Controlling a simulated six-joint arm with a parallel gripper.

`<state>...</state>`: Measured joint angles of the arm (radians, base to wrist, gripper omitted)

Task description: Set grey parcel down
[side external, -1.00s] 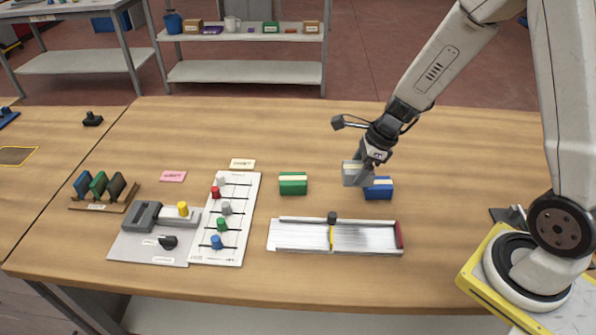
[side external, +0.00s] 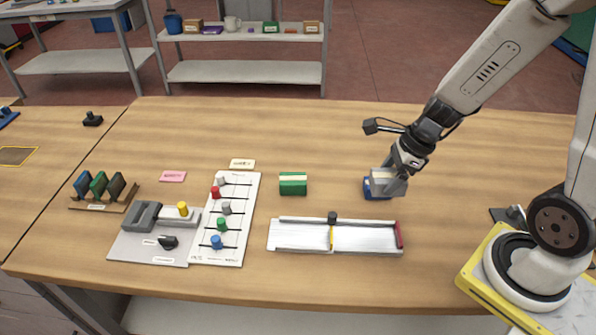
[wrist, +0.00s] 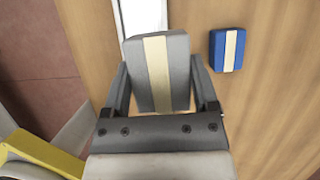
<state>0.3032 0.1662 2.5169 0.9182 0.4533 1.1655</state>
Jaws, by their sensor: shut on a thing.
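The grey parcel with a cream stripe (wrist: 160,62) is between the two fingers of my gripper (wrist: 158,74) in the wrist view. My gripper is shut on it. In the side view my gripper (side external: 394,182) holds the grey parcel (side external: 384,181) over the right part of the table, in front of the blue parcel (side external: 369,189), which it partly hides. In the wrist view the blue parcel (wrist: 219,50) lies apart, to the right of the grey one. I cannot tell how high the grey parcel is above the table.
A green parcel (side external: 293,185) stands to the left. A long white tray with a slider (side external: 290,236) lies in front. A white slider board (side external: 235,205), a grey fixture (side external: 130,240) and a rack of dark pieces (side external: 97,203) are further left. The table behind is clear.

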